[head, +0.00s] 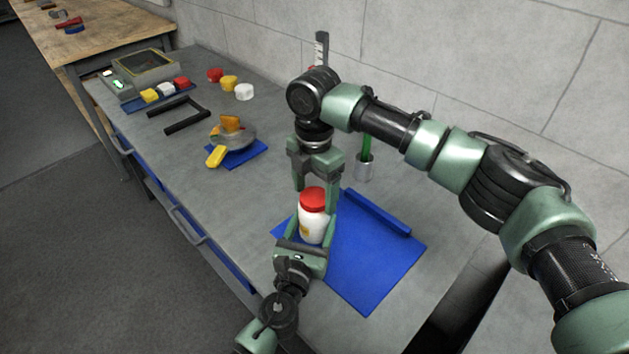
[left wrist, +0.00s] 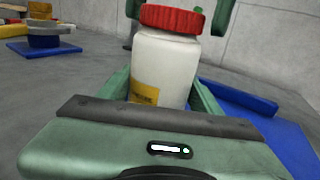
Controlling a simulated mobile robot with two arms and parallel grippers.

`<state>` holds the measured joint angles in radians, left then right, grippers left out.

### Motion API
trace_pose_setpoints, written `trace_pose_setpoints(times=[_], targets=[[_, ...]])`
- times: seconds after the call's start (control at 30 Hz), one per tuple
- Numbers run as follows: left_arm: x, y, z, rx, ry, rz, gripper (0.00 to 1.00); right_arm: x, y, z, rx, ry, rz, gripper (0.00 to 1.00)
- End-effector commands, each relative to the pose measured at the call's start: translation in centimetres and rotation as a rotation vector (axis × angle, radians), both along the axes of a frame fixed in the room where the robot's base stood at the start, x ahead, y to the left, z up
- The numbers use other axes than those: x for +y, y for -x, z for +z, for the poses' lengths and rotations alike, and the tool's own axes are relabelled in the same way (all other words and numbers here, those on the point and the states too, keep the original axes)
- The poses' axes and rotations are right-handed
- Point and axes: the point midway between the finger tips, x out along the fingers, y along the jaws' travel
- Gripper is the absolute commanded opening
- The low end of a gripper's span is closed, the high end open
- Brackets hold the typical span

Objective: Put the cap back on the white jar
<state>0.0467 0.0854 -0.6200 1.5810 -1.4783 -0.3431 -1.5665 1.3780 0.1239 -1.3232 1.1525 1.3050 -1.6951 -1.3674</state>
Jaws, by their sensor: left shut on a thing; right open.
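The white jar (head: 313,228) with a yellow label stands upright at the left edge of the blue mat (head: 375,262). The red cap (head: 313,200) sits level on top of the jar; I cannot tell how tight it is. My left gripper (head: 312,236) is shut on the jar's body, one finger on each side. In the left wrist view the jar (left wrist: 165,68) and the cap (left wrist: 172,19) are close up. My right gripper (head: 316,189) points down from above and is open. Its fingertips are on either side of the cap, seemingly apart from it.
A blue bar (head: 376,212) lies along the mat's back edge. A grey cup (head: 363,168) with a green-handled item stands behind. To the left are a grey object on a blue pad (head: 246,155), a black frame (head: 180,114), several small coloured pieces and a box with a display (head: 145,66).

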Motion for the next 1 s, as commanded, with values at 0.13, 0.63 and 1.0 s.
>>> trace_pose_setpoints(times=[0.13,0.63,1.0], targets=[[-0.02,0.05,-0.12,0.002,-0.001,-0.001,0.00,-0.01,-0.01,-0.17,0.000,0.000,0.000,0.74],[-0.02,0.05,-0.12,0.002,-0.001,-0.001,0.00,0.01,-0.01,-0.13,0.000,0.000,-0.009,0.07],[-0.03,0.05,-0.12,0.002,-0.001,-0.001,0.00,0.11,0.06,-0.22,0.003,-0.002,-0.651,0.06]])
